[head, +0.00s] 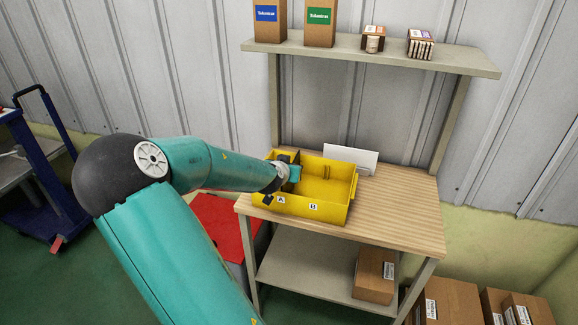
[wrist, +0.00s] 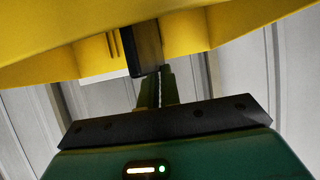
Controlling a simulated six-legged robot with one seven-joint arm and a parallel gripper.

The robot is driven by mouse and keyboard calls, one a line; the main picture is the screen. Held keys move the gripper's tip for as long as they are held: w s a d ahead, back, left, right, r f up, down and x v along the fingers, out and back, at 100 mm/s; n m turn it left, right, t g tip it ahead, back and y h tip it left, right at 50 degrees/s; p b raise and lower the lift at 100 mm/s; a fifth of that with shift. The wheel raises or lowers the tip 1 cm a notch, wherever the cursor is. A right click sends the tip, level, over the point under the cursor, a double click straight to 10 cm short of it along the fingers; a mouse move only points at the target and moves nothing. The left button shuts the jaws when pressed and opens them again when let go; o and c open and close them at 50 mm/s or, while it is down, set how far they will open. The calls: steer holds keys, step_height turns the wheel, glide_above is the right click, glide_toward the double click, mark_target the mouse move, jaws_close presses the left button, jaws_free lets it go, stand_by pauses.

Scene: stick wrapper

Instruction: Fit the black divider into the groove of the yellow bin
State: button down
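The yellow bin (head: 325,190) stands on the wooden tabletop, with labels A and B on its front. The black divider (head: 292,186) shows as a dark plate in the bin's left part, partly hidden by my gripper (head: 288,172). In the wrist view the divider (wrist: 146,48) is seen nearly end-on against the yellow bin (wrist: 200,25). My gripper (wrist: 157,88) has its fingers close together with a thin gap, and their tips meet the divider's near edge. The divider's lower edge and its fit in the groove are hidden.
A white panel (head: 350,158) stands behind the bin. An upper shelf (head: 380,55) holds boxes above the table. The tabletop (head: 405,210) is clear to the right. A red surface (head: 222,222) is below left, and cardboard boxes (head: 375,275) are underneath.

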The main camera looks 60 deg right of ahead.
steer(key=c, duration=1.5)
jaws_free()
steer(key=shift+c, duration=0.2)
steer(key=shift+a, duration=0.1)
steer(key=v, duration=0.8)
steer(key=shift+w, duration=0.1)
steer(key=shift+v, duration=2.85)
